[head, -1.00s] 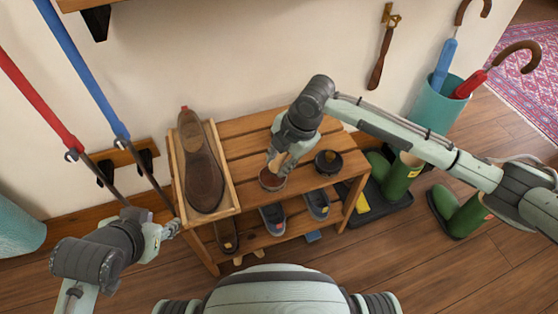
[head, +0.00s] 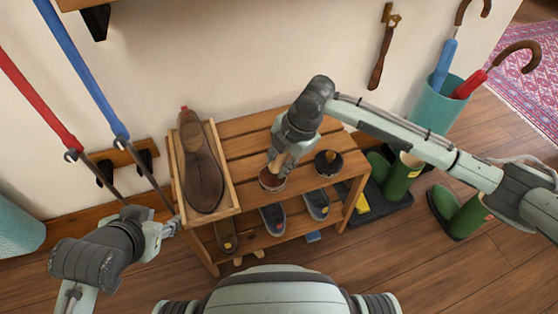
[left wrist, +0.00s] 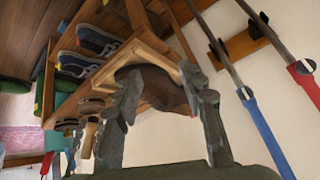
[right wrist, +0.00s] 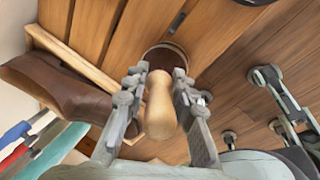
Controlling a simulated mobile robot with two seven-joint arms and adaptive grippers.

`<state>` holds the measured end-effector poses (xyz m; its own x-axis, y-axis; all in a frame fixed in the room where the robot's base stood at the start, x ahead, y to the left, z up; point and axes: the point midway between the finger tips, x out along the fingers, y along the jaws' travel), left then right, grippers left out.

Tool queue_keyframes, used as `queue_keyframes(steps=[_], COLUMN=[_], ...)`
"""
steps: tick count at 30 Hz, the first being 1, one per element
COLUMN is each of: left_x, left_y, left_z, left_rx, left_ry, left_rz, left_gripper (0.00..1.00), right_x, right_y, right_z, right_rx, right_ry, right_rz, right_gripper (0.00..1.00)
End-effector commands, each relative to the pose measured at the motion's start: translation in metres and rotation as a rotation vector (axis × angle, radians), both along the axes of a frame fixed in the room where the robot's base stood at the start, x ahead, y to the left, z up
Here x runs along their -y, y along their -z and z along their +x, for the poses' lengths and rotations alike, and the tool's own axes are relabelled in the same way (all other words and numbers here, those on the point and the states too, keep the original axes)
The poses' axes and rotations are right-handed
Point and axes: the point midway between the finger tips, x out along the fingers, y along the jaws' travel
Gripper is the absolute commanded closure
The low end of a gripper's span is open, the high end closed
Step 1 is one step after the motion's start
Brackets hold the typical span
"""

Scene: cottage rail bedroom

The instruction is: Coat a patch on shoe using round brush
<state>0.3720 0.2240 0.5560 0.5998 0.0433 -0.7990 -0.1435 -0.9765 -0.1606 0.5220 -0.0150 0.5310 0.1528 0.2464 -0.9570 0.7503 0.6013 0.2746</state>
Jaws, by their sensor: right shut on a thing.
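A brown leather shoe (head: 203,178) lies in a shallow wooden tray (head: 238,190) at the left end of a slatted bench. My right gripper (head: 282,162) is shut on the pale wooden handle of the round brush (right wrist: 160,100). My left gripper (head: 172,228) is beside the tray's front left corner and holds nothing. In the left wrist view its fingers (left wrist: 165,110) are spread apart.
Shoes (head: 273,218) sit on the lower shelf. Green boots (head: 400,178) stand on the right. Blue and red poles (head: 85,70) lean at the left.

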Motion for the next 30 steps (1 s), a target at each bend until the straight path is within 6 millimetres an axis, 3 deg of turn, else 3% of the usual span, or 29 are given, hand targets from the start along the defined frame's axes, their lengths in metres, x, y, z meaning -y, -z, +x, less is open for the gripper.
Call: queue_keyframes(steps=[30], left_x=[0.0], left_y=[0.003], left_z=[0.0], left_rx=[0.0], left_ry=[0.0], left_rz=[0.0], left_gripper=[0.6], right_x=[0.0], right_y=[0.012], right_z=[0.0], right_rx=[0.0], right_ry=[0.0], right_rz=[0.0], right_gripper=[1.0])
